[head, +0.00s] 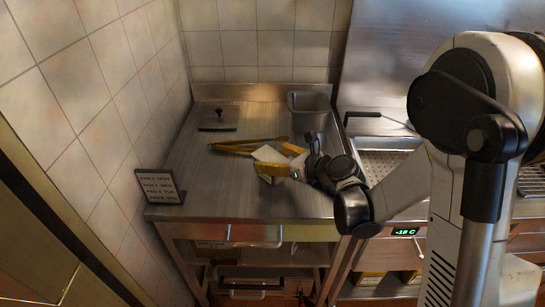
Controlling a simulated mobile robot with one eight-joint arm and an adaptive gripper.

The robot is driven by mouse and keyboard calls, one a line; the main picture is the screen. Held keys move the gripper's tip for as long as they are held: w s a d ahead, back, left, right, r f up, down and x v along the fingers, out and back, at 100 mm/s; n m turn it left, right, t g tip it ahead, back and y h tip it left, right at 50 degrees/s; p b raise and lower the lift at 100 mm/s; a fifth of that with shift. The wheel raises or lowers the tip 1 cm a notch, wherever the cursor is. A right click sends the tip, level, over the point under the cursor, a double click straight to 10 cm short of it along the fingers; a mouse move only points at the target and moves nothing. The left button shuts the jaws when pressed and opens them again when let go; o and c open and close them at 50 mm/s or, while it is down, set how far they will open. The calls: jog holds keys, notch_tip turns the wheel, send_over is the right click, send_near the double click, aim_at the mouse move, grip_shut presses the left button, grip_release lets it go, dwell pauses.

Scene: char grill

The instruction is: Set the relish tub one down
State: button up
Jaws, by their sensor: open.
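My gripper (306,164) is dark and hangs low over the right half of the steel counter (215,190), with its jaws open. Just left of its fingers is a small pale and yellow item (272,168), with a whitish top and a yellow side. It may be the relish tub, but I cannot tell for sure at this size. It seems to rest on the counter close to the fingers; whether they touch is unclear. The gripper and wrist hide part of the counter behind them.
Yellow-handled tongs (245,146) lie behind the pale item. A flat dark lid with a knob (218,119) lies at the back left. A steel pan (309,108) stands at the back right. A small sign (160,186) stands at the front left. The front-left counter is clear.

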jog(key=s+d+r+n+g+h, duration=0.1)
jog(key=s+d+r+n+h, duration=0.2)
jog(key=s+n, duration=0.6)
jog(key=s+d+r+n+h+p, duration=0.1)
jog(key=s+d+r+n+h, duration=0.2)
jog(key=s+d+n, duration=0.5)
jog(key=s+d+r+n+g+h+p, duration=0.1)
jog(key=s+d+r+n+h, duration=0.2)
jog(key=s+d+n, duration=0.3)
jog(key=s+r+n, duration=0.1)
jog(key=s+n, duration=0.2)
jog(key=n, duration=0.1)
jog(key=shift+s+d+r+g, duration=0.25)
jog(key=shift+s+r+g, duration=0.05)
jog(key=shift+s, duration=0.1)
